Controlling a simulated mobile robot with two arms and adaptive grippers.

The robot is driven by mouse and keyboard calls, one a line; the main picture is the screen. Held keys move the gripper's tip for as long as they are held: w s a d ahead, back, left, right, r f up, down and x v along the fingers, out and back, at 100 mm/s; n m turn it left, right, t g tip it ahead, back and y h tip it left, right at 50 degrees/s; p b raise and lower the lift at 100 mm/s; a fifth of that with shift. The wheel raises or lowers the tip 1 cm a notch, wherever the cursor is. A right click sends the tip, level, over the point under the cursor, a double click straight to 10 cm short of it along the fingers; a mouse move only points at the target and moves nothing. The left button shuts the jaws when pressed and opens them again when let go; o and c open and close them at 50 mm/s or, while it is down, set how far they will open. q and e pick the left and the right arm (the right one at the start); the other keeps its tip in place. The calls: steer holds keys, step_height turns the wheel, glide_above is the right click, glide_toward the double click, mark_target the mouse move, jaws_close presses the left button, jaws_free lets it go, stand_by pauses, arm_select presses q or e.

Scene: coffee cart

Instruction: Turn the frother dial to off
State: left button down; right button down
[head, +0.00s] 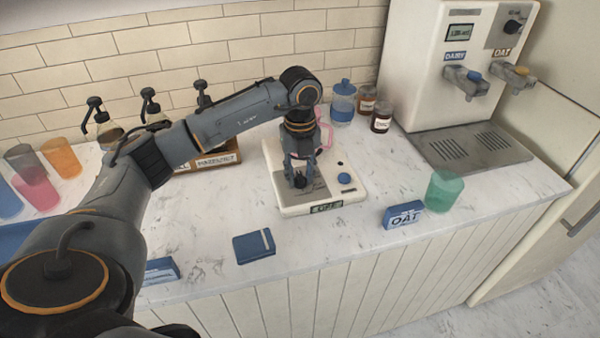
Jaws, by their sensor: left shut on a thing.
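The frother (350,204) is a cream, flat-topped unit on the marble counter, with a grey plate, a blue button (344,178) and a small display (327,207) on its front. The display's lettering is too small to read surely. My left gripper (299,180) points down over the grey plate and is shut on the dark frother dial (300,183), which its fingers partly hide. A pink-handled pitcher (326,135) stands behind my left gripper, mostly hidden by it. My right gripper is not in view.
A blue OAT block (403,215) and a green cup (444,190) stand to the right, near the milk dispenser (430,60). A dark blue box (254,246) lies in front. Coloured cups (61,158) stand left.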

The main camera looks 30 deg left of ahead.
mark_target(300, 175)
arm_select(q)
steer(key=shift+f, duration=0.1)
stand_by(0.4)
steer(key=c, duration=1)
jaws_free()
steer(key=shift+o, duration=0.2)
step_height(300, 175, up, 12)
